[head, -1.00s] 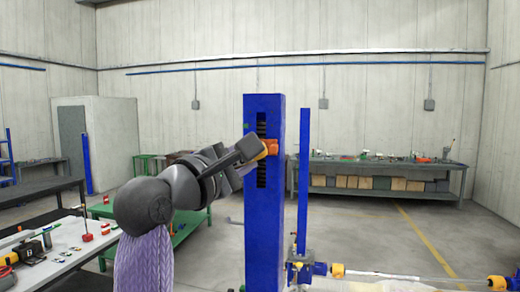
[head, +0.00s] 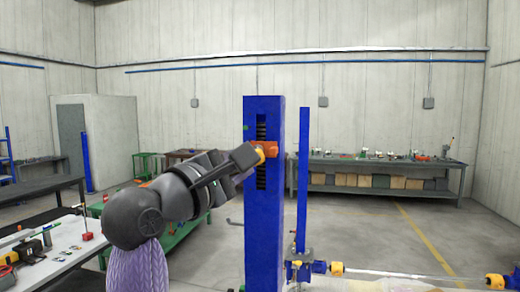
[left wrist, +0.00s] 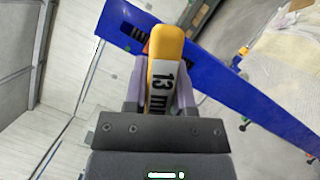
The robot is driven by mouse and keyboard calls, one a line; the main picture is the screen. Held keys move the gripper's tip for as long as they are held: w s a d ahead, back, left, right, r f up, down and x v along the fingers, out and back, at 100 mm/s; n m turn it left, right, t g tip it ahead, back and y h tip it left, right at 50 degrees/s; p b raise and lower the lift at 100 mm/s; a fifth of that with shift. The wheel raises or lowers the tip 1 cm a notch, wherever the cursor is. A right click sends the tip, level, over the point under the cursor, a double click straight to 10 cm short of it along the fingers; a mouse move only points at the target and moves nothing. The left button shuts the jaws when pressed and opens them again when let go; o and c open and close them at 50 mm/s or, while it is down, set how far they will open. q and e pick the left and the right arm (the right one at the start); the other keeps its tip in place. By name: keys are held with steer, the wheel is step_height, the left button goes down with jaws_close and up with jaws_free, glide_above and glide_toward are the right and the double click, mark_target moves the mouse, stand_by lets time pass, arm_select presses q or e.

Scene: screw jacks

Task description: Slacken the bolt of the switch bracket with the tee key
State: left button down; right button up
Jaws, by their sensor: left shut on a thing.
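My left gripper (left wrist: 160,95) is shut on the yellow handle of the tee key (left wrist: 166,48), which carries a "13 mm" label in the left wrist view. In the head view the gripper (head: 250,160) is at the left face of the blue column, and a small yellow part of the key (head: 260,154) shows at its tip. The orange switch bracket (head: 271,149) sits on the column beside the slot. The bolt is hidden behind the key and gripper, so I cannot tell how the key sits on it. My right gripper is not in view.
The blue screw jack column (head: 264,230) stands upright in front of me, with a thinner blue post (head: 303,180) to its right. A white-topped table (head: 50,262) with tools is at left. A workbench (head: 380,165) stands behind. Open floor lies at right.

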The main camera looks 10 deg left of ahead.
arm_select(q)
steer(key=s+p, duration=0.1)
steer(key=s, duration=0.6)
steer(key=shift+a, duration=0.15)
